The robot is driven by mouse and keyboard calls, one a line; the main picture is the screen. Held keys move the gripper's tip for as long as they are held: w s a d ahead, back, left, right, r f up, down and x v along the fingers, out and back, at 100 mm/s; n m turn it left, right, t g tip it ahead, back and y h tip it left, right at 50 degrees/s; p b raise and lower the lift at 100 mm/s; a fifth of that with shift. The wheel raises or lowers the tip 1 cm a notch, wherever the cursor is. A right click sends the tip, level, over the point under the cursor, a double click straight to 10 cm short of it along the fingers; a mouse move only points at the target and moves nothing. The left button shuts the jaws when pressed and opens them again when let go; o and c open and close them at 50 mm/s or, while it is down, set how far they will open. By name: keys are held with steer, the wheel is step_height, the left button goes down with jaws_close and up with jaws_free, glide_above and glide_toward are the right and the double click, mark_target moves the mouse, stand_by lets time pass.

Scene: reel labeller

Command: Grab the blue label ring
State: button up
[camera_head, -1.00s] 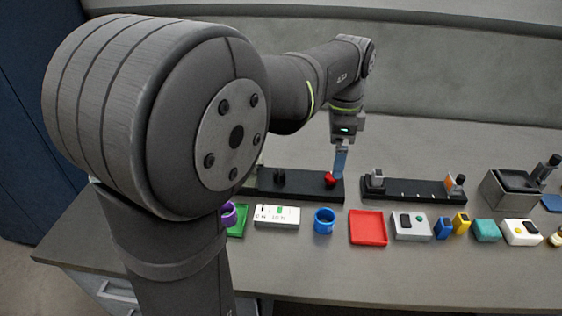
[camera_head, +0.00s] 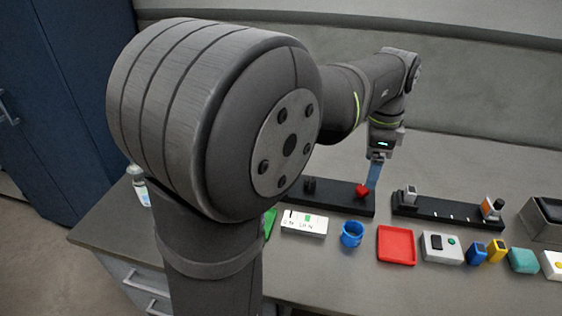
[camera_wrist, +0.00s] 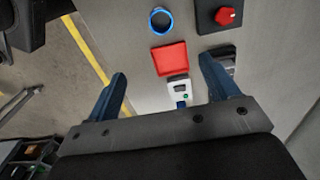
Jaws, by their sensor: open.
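The blue label ring (camera_head: 352,234) stands on the bench between a white box and a red tray. In the wrist view the blue ring (camera_wrist: 160,20) shows near the top edge, with its opening facing the camera. My gripper (camera_head: 373,175) is above the black rail with the red knob, behind the ring and apart from it. In the wrist view my gripper's (camera_wrist: 162,70) two blue fingers are spread wide with nothing held between them.
The red tray (camera_head: 397,245) is just right of the ring; the white box (camera_head: 304,223) is left. The black rail with the red knob (camera_head: 362,190) lies behind. Further right are a grey button box (camera_head: 441,247) and small coloured blocks. Bare bench lies in front.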

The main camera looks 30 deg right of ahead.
steer(key=n, duration=1.2)
glide_above(354, 229)
steer(key=s+a, duration=0.2)
step_height(354, 229, down, 7)
steer(key=f, duration=1.7)
steer(key=shift+w+d+f, duration=0.1)
steer(key=shift+w+f, duration=0.1)
steer(key=shift+w, duration=0.15)
steer(key=c, duration=1.1)
